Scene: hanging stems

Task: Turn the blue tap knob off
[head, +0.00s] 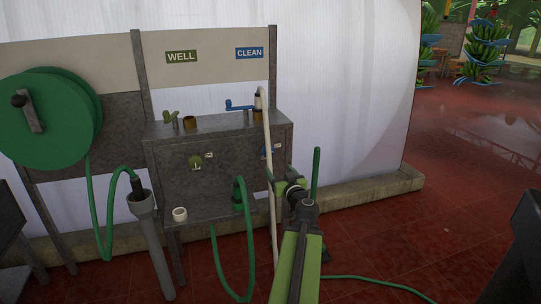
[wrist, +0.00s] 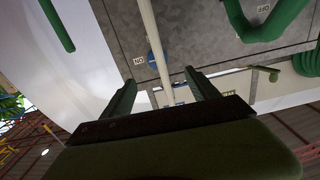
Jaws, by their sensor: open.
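The blue tap knob (head: 264,153) is on the front of the grey panel under the CLEAN sign, partly hidden behind a pale hose (head: 265,120). The pale hose (wrist: 153,35) crosses in front of the knob and runs down between my fingers. My gripper (wrist: 160,77) is open, its two fingers apart and short of the knob. In the head view my gripper (head: 281,178) is just below and right of the knob.
A green upright pole (head: 316,173) stands right of my gripper. The red floor (head: 440,215) is open at the right.

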